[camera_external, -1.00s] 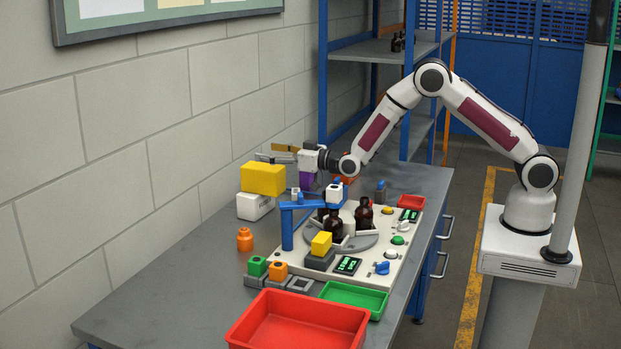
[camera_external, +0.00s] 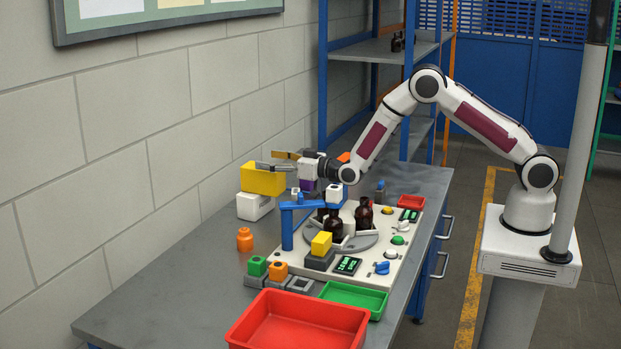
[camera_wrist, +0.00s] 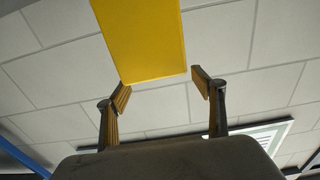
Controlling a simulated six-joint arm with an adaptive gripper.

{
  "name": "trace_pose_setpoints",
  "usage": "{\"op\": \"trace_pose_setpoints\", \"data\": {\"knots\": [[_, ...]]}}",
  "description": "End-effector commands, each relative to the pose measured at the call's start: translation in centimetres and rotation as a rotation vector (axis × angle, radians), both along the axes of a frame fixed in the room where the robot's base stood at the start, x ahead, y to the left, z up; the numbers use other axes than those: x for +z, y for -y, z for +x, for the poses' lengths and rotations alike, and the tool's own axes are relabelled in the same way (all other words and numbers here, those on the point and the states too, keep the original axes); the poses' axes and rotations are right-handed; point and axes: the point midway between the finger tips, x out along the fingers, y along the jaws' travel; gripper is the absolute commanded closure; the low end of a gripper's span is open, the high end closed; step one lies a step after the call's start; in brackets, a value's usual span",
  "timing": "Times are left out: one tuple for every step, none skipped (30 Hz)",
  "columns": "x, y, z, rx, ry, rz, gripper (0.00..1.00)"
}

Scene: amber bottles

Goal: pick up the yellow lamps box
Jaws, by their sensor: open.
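The yellow box (camera_external: 262,181) rests on top of a white block-like thing (camera_external: 254,206) at the back left of the bench, near the wall. No lettering on the box can be read. My gripper (camera_external: 266,160) is open and empty, its fingers level and pointing left at the box's upper part. In the external view one finger overlaps the box's top edge. In the wrist view the box (camera_wrist: 142,40) fills the top middle, beyond and left of centre between the spread fingertips (camera_wrist: 162,80). Contact cannot be told.
A blue stand (camera_external: 287,230) and amber bottles (camera_external: 364,215) on a white board (camera_external: 300,262) stand right of the box. An orange bottle-like piece (camera_external: 245,239) stands in front. Red (camera_external: 250,335) and green (camera_external: 375,307) trays lie nearer. The bench's left front is clear.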

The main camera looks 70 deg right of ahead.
Motion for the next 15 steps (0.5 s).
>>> {"op": "trace_pose_setpoints", "data": {"knots": [[0.0, 0.0, 0.0, 0.000, 0.000, 0.000, 0.32], [0.0, 0.0, 0.0, 0.000, 0.000, 0.000, 0.32], [0.0, 0.0, 0.0, 0.000, 0.000, 0.000, 0.32], [0.0, 0.0, 0.0, 0.000, 0.000, 0.000, 0.32], [0.0, 0.0, 0.0, 0.000, 0.000, 0.000, 0.32], [-0.1, 0.0, 0.0, 0.000, 0.000, 0.000, 0.32], [-0.2, 0.0, 0.0, 0.000, -0.001, 0.000, 0.32], [-0.3, 0.0, 0.0, 0.000, -0.001, 0.000, 0.32], [-0.5, 0.0, 0.0, 0.000, -0.001, 0.000, 0.32], [-0.7, 0.0, 0.0, 0.000, -0.001, 0.000, 0.32], [-0.9, 0.0, 0.0, 0.000, -0.002, 0.000, 0.32], [-1.3, 0.0, 0.0, 0.000, -0.002, 0.000, 0.32], [-1.6, 0.0, 0.0, 0.000, -0.003, -0.001, 0.32], [-1.9, 0.0, 0.0, 0.000, -0.003, -0.001, 0.32], [-2.4, 0.0, 0.0, 0.000, -0.003, -0.001, 0.32]]}}
